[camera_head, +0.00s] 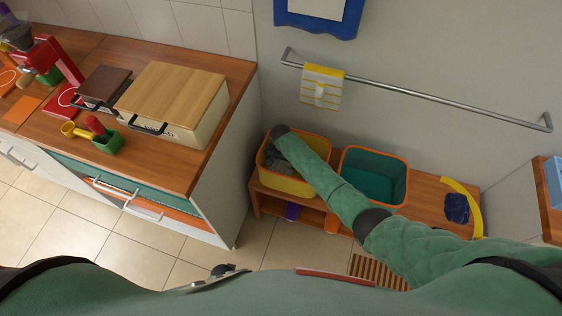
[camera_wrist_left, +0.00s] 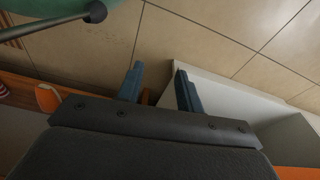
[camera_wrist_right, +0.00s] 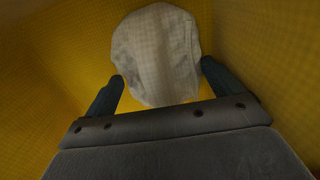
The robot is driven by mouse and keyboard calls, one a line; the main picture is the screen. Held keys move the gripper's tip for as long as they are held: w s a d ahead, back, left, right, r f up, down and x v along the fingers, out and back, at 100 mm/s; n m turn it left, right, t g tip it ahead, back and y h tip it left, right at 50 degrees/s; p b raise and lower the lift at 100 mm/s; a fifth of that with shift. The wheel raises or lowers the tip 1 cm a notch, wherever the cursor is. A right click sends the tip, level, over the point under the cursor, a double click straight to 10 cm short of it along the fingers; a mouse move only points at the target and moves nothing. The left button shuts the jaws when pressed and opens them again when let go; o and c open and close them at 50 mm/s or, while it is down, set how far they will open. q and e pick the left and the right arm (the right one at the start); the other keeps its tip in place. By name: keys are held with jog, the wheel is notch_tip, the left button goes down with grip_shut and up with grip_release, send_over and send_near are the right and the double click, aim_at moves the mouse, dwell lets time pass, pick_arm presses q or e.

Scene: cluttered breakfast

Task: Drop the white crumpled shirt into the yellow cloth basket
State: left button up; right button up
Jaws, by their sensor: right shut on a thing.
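The yellow cloth basket (camera_head: 262,178) with an orange rim stands on the low wooden bench in the head view. My right arm reaches into it, and my right gripper (camera_head: 280,132) is at the basket, its fingers hidden there. In the right wrist view, my right gripper (camera_wrist_right: 160,90) is shut on the white crumpled shirt (camera_wrist_right: 157,50), with yellow basket walls (camera_wrist_right: 262,50) around it. A greyish bundle (camera_head: 288,157) shows inside the basket in the head view. My left gripper (camera_wrist_left: 158,85) is open and empty in the left wrist view, above the tiled floor.
A teal basket (camera_head: 375,150) with an orange rim stands right of the yellow one on the wooden bench (camera_head: 425,203). A dark blue cloth (camera_head: 456,208) lies farther right. The kitchen counter (camera_head: 160,165) is at the left. A towel rail (camera_head: 430,92) runs along the wall above.

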jog(key=shift+f, duration=0.3)
jog(key=o, duration=0.7)
